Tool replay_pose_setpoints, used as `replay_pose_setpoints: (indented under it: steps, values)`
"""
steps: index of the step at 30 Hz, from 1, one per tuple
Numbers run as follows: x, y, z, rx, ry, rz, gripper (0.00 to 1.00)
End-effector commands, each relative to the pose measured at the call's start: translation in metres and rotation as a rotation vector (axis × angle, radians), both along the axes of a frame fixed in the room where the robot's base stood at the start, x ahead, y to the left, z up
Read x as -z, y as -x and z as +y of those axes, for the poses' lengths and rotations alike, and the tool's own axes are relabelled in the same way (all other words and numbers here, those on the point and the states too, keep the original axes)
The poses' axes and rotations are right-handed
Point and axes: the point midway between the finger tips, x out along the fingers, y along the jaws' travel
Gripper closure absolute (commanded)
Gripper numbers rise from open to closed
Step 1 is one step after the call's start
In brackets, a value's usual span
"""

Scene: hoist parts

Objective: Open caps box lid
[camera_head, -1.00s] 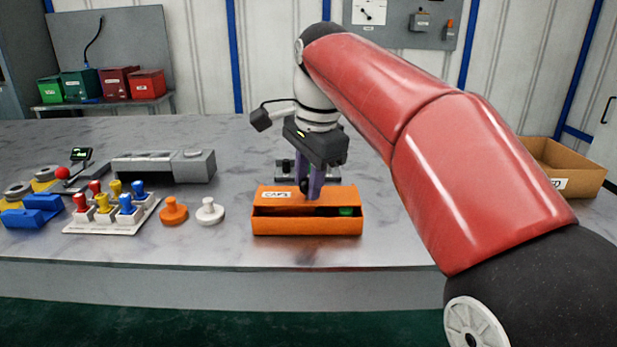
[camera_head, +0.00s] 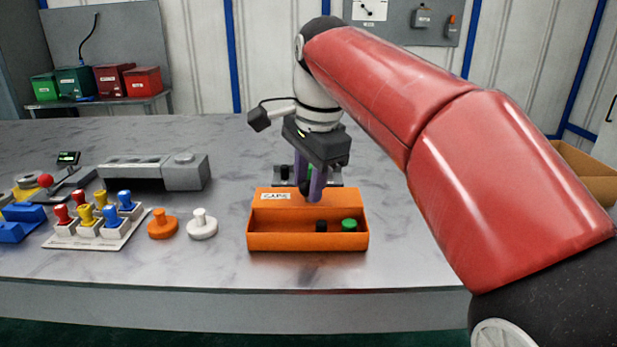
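The orange caps box (camera_head: 275,242) stands on the bench in front of my arm. Its lid (camera_head: 345,198), with a white label, is raised along the back side and the front of the box is uncovered. A black cap (camera_head: 321,226) and a green cap (camera_head: 349,224) show inside. My gripper (camera_head: 309,192) points down at the middle of the lid, its purple fingers at the upper edge. A small dark part shows between or beside the fingertips. I cannot tell whether the fingers are closed on the lid.
A white knob (camera_head: 202,225) and an orange knob (camera_head: 163,225) stand left of the box. Further left is a white tray (camera_head: 75,242) of coloured stamp-like parts, with a grey fixture (camera_head: 185,172) behind. A cardboard box (camera_head: 590,175) is at the right. The bench in front is narrow.

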Motion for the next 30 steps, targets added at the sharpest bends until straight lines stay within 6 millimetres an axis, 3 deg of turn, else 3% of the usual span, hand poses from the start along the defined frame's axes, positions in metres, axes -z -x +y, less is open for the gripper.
replay_pose_setpoints:
  steps: [4, 13, 24, 30]
  values:
    - [0.000, 0.000, 0.000, 0.000, 0.000, 0.000, 0.52]
    - [-0.003, 0.000, 0.000, 0.000, -0.001, -0.001, 0.52]
    - [-0.060, 0.009, -0.006, 0.000, 0.000, -0.002, 0.52]
    - [-0.075, 0.012, -0.008, 0.000, 0.001, 0.001, 0.52]
